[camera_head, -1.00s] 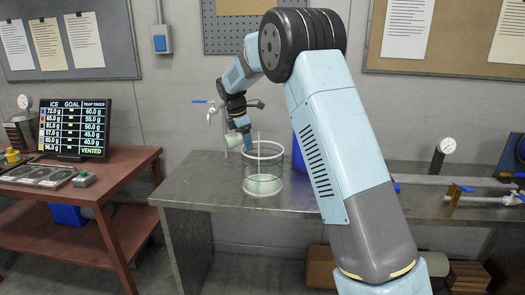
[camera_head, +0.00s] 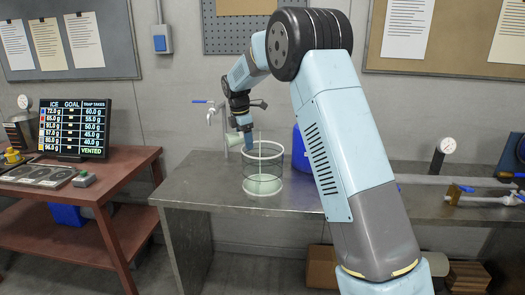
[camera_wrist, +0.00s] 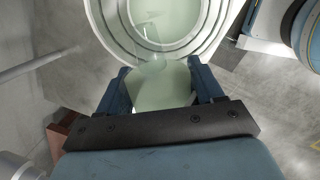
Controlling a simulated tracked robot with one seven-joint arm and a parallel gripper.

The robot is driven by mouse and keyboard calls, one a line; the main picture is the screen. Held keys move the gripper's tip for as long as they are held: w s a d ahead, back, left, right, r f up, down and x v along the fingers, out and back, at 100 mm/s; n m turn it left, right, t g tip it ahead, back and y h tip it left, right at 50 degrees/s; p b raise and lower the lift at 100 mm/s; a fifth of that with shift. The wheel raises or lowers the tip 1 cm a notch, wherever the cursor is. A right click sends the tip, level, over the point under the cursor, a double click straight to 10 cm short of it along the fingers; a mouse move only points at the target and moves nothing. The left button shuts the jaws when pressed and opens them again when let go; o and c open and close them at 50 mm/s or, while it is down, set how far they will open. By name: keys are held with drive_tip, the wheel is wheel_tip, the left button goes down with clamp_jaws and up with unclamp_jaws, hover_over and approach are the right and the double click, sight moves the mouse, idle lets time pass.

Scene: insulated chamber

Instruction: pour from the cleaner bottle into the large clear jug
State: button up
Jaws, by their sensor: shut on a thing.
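The large clear jug (camera_head: 264,193) stands on the metal bench, with white bands and pale green liquid low inside. The cleaner bottle (camera_head: 232,135), pale green and see-through, is tipped nearly on its side at the jug's upper left, with its mouth end toward the jug. My gripper (camera_head: 246,143) is shut on the bottle at the jug's rim. In the wrist view the bottle (camera_wrist: 162,88) lies between the two blue fingers, and the jug (camera_wrist: 100,22) opens just beyond it. A glassy shape shows at the bottle's mouth; I cannot tell whether liquid is flowing.
A blue container (camera_head: 300,150) stands behind the jug, partly hidden by my arm. A tap (camera_head: 210,112) is on the wall behind. Pipes and a gauge (camera_head: 447,146) are on the right of the bench (camera_head: 200,185). A red table (camera_head: 105,190) with a screen (camera_head: 75,128) stands left.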

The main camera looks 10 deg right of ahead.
drive_tip(key=shift+f+y, duration=0.1)
drive_tip(key=shift+y, duration=0.2)
idle(0.6)
drive_tip(key=shift+a+h, duration=0.15)
drive_tip(key=shift+h, duration=0.25)
drive_tip(key=shift+s+a+f+t+h, duration=0.25)
drive_tip(key=shift+a+h, duration=0.25)
drive_tip(key=shift+h, duration=0.3)
drive_tip(key=shift+w+d+r, duration=0.1)
drive_tip(key=shift+d, duration=0.1)
drive_tip(key=shift+h, duration=0.4)
